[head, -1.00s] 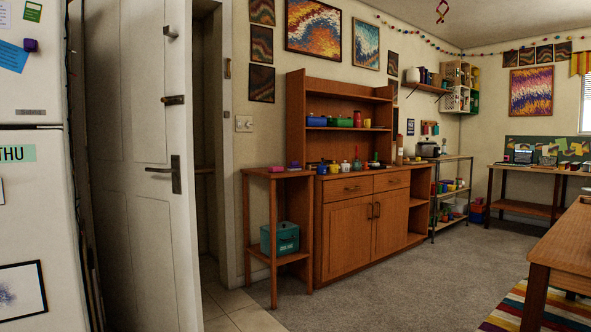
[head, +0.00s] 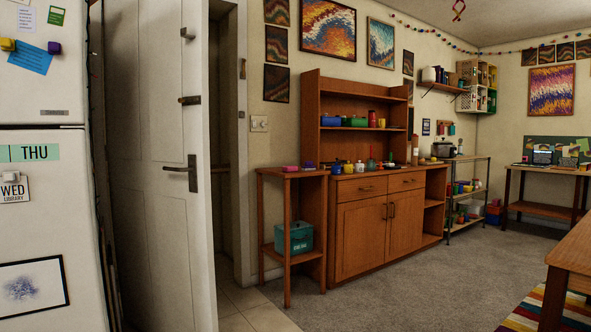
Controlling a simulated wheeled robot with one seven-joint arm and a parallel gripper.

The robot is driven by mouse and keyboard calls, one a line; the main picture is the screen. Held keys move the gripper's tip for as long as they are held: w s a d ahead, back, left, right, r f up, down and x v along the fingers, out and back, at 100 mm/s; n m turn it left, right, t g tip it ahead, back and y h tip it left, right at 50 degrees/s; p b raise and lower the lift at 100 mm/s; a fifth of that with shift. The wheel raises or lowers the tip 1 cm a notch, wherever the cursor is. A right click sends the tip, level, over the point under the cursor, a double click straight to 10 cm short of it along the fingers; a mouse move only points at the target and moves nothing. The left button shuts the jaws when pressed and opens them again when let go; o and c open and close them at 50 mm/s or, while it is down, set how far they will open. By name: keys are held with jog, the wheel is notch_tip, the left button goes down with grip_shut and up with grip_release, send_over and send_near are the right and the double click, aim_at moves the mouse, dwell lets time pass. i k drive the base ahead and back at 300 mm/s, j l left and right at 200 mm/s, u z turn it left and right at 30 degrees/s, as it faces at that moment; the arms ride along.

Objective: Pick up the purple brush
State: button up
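I cannot make out the purple brush for certain. A small dark purplish item (head: 309,166) lies on top of the narrow wooden side stand (head: 290,173), beside a pink item (head: 290,168); it is too small to identify. The wooden cabinet (head: 362,240) to its right bears several small coloured pots and jars on its counter, among them a blue one (head: 337,168) and a green bottle-like thing (head: 371,164). My gripper is not in view.
A teal box (head: 294,238) sits on the stand's lower shelf. An open door (head: 157,180) and a white fridge (head: 40,220) fill the left. A wooden table (head: 572,250) stands at the right. The grey carpet (head: 420,290) before the cabinet is clear.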

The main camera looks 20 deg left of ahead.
aim_at(308, 165)
jog(key=i+u, duration=0.4)
jog(key=i, duration=3.6)
